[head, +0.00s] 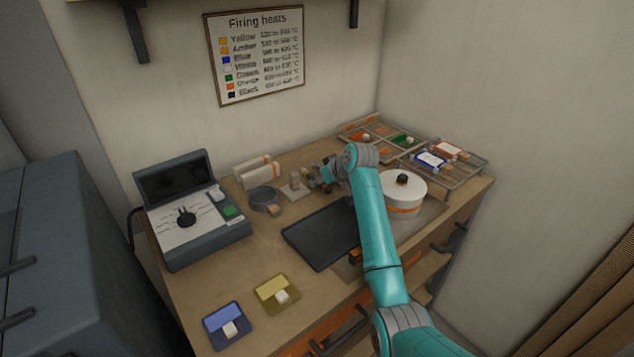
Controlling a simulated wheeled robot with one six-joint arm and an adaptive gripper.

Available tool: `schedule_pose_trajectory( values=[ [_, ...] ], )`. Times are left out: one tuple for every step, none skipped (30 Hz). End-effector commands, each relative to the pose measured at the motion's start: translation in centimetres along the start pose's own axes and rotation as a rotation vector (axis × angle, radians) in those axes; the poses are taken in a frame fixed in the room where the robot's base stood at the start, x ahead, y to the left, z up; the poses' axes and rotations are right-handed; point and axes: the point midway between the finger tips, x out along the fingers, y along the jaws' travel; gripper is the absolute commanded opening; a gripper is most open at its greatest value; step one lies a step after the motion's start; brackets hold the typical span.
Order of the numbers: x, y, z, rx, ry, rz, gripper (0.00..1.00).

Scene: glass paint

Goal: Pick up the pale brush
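My arm reaches from the lower right over the worktop, and its gripper (319,178) is low above the back middle of the bench. The fingers are small and dark here, so I cannot tell whether they are open or shut. Just left of the gripper is a small pale stand-like piece (295,188) with an upright part. I cannot make out a pale brush for certain; it may be hidden by the arm or too small to tell.
A black tray (318,240) lies mid-bench, partly behind my arm. A white lidded pot (403,196) and racks (462,172) stand right. A control box (195,225), dark round dish (264,198) and pale blocks (256,174) are left. Yellow (272,291) and blue (223,318) pads lie in front.

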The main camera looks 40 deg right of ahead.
Motion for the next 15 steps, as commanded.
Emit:
schedule_pose_trajectory(
  values=[
    [-0.01, 0.01, -0.03, 0.0, 0.0, 0.0, 0.35],
    [-0.02, 0.01, -0.02, 0.0, 0.0, 0.0, 0.35],
    [-0.03, 0.0, -0.03, 0.0, 0.001, 0.0, 0.35],
    [-0.03, 0.01, -0.03, 0.0, 0.001, 0.0, 0.35],
    [-0.03, 0.01, -0.03, 0.0, 0.001, 0.0, 0.3],
    [-0.04, 0.0, -0.03, 0.0, 0.001, 0.0, 0.2],
    [-0.04, 0.01, -0.03, 0.0, 0.001, 0.0, 0.13],
    [-0.04, 0.01, -0.03, 0.0, 0.001, 0.0, 0.05],
    [-0.04, 0.01, -0.03, 0.0, 0.001, 0.0, 0.0],
    [-0.05, 0.01, -0.03, 0.0, 0.001, 0.0, 0.0],
    [-0.05, 0.01, -0.03, 0.0, 0.001, 0.0, 0.0],
    [-0.06, 0.01, -0.06, 0.0, 0.001, 0.001, 0.0],
    [-0.06, 0.01, -0.05, 0.0, 0.001, 0.001, 0.0],
    [-0.06, 0.01, -0.05, 0.0, 0.001, 0.001, 0.0],
    [-0.07, 0.01, -0.05, 0.0, 0.001, 0.001, 0.0]
  ],
)
